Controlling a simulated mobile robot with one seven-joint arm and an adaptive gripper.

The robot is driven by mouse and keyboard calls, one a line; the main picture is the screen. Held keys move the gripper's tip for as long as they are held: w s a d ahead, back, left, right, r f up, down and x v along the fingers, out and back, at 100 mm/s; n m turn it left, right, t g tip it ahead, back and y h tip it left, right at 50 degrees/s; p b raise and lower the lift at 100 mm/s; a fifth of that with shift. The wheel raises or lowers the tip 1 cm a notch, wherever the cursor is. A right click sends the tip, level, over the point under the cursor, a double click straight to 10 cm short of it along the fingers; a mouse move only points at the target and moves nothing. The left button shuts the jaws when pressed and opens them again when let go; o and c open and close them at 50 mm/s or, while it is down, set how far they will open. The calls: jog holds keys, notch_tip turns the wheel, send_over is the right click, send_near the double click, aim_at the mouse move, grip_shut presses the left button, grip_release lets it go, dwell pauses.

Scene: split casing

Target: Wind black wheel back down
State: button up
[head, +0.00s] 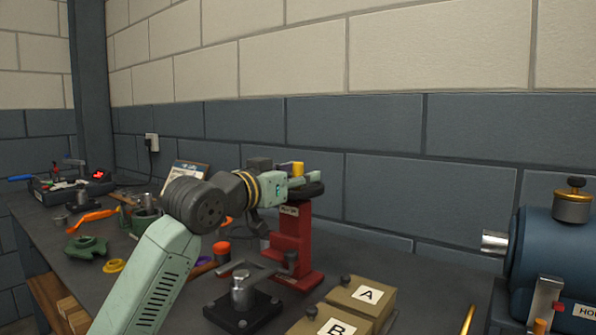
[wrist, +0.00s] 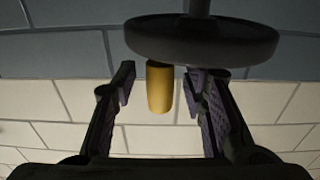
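The black wheel (head: 311,190) sits on top of a red press stand (head: 291,243) by the wall. A yellow handle (head: 298,168) stands up from the wheel's rim. My gripper (head: 303,179) is level with the handle, its fingers partly hidden by the handle and wheel. In the wrist view, the black wheel (wrist: 203,39) and yellow handle (wrist: 159,88) appear upside down. My gripper (wrist: 160,78) is open there, one finger on each side of the handle, with gaps visible on both sides. The wheel overlaps the right fingertip in that view.
Boxes A (head: 369,294) and B (head: 334,325) stand in front of the press. A clamp on a black base (head: 242,302) is to their left. A blue motor-like machine (head: 560,250) is at right. Green castings (head: 86,248) and a control box (head: 72,186) lie left.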

jog(key=shift+c, duration=0.3)
grip_shut()
dwell(0.3)
